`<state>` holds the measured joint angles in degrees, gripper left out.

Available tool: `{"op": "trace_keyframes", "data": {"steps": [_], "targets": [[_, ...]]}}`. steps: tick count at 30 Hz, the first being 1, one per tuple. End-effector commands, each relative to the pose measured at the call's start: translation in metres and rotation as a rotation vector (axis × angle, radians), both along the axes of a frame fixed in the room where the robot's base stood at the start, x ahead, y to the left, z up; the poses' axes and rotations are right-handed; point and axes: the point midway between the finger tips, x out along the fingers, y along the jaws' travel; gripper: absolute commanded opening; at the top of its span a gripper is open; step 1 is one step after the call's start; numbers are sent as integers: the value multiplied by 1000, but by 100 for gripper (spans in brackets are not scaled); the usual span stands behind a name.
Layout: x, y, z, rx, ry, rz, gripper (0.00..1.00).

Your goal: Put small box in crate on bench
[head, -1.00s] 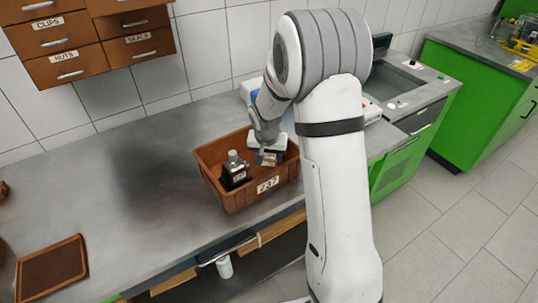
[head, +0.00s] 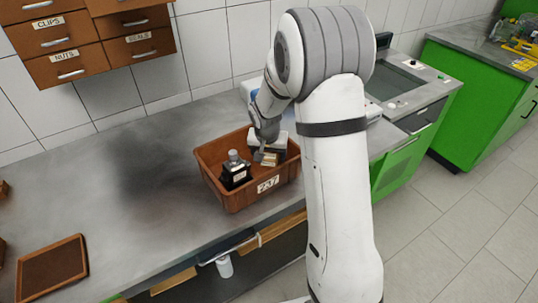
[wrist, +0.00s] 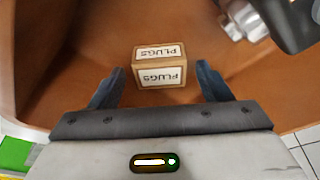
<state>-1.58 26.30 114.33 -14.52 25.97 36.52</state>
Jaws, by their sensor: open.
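The small box (wrist: 160,68) is a light brown carton labelled PLUGS. In the wrist view it sits inside the brown crate, between and just beyond my gripper's fingertips. My gripper (wrist: 160,85) is open, with a visible gap on both sides of the box. In the head view the small box (head: 269,159) shows partly in the crate (head: 229,197), which stands on the bench (head: 130,185) and is labelled 237. My gripper (head: 264,150) reaches down into the crate there, and its fingertips are hard to make out.
A dark bottle-like part (head: 235,175) with a grey top stands in the left of the crate. A brown tray (head: 52,268) lies at the bench's left front. Drawers (head: 60,45) hang on the wall. The bench left of the crate is clear.

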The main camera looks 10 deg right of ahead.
Motion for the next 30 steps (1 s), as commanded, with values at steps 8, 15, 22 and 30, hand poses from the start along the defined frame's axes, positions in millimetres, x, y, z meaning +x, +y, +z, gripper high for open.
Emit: {"op": "trace_keyframes", "data": {"steps": [8,15,22,30], "targets": [[-13,6,56,1,-8,0,71],[-24,10,97,0,-5,0,71],[-37,10,117,1,-3,12,71],[-137,3,160,-2,7,152,71]]}}
